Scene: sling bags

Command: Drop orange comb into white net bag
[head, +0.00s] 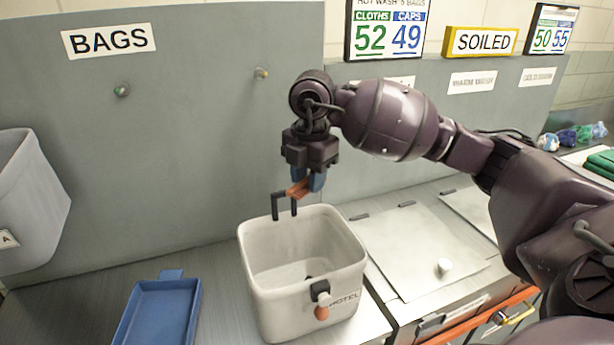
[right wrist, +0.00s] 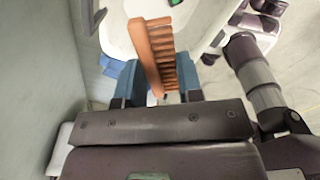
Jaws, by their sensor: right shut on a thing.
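The orange comb (head: 298,189) is between the blue fingertips of my right gripper (head: 309,181), which is shut on it. In the right wrist view the comb (right wrist: 145,58) sticks out past the fingers of the gripper (right wrist: 157,90), its teeth toward the right. A white, open-topped, box-shaped container marked HOTEL (head: 262,300) stands on the counter below; I cannot make out netting on it. The comb is held above its back rim, apart from it. A small dark spot shows on the container's floor. My left gripper is not in view.
A dark hook-shaped bracket (head: 284,205) rises at the container's back rim, close under the comb. A black clip with an orange end (head: 321,305) is on its front. A blue tray (head: 160,312) lies left; a grey bin (head: 30,205) is farther left. A grey panel (head: 200,110) stands behind.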

